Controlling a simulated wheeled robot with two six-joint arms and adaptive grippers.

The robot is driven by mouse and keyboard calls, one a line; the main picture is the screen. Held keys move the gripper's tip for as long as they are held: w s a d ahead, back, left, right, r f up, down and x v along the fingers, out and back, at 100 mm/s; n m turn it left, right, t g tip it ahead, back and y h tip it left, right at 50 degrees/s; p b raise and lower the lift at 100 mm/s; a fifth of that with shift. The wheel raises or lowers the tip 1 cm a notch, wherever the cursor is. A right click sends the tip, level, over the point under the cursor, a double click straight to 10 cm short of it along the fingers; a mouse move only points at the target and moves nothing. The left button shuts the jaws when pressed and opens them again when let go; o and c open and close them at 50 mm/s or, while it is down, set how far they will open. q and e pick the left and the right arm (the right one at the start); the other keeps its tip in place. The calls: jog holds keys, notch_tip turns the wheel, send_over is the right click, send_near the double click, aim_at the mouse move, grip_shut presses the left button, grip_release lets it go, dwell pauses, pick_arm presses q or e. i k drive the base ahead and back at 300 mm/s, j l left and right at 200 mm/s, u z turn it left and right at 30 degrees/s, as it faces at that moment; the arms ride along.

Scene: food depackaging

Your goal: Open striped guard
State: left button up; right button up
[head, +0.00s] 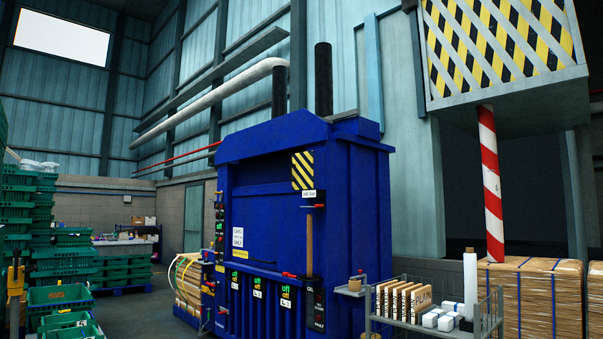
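A small yellow-and-black striped plate (302,170) is on the upper right front of the blue machine (350,200). A small white label (309,194) is just below it, with a brown upright handle (309,245) beneath. A larger yellow-and-black striped panel (500,45) in a grey frame hangs at the upper right, above a red-and-white striped post (491,185). I cannot tell which of the two is the guard. Neither visibly stands open. Neither of my grippers is in view.
Green crates (70,265) are stacked at the left. A wire-sided trolley (430,328) with boards and white blocks stands in front of the machine's right side. Strapped brown bales (535,300) are at the right. Grey floor (140,310) is clear between crates and machine.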

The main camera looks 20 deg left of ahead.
aim_at(302, 168)
jog(key=i+j+z, duration=0.15)
jog(key=i+j, duration=0.65)
jog(key=i, duration=0.2)
jog(key=i+j+z, duration=0.1)
jog(key=i+j, duration=0.8)
jog(key=i+j+z, duration=0.15)
jog(key=i+j, duration=0.85)
jog(key=i+j+z, duration=0.1)
jog(key=i+j, duration=0.85)
jog(key=j, duration=0.15)
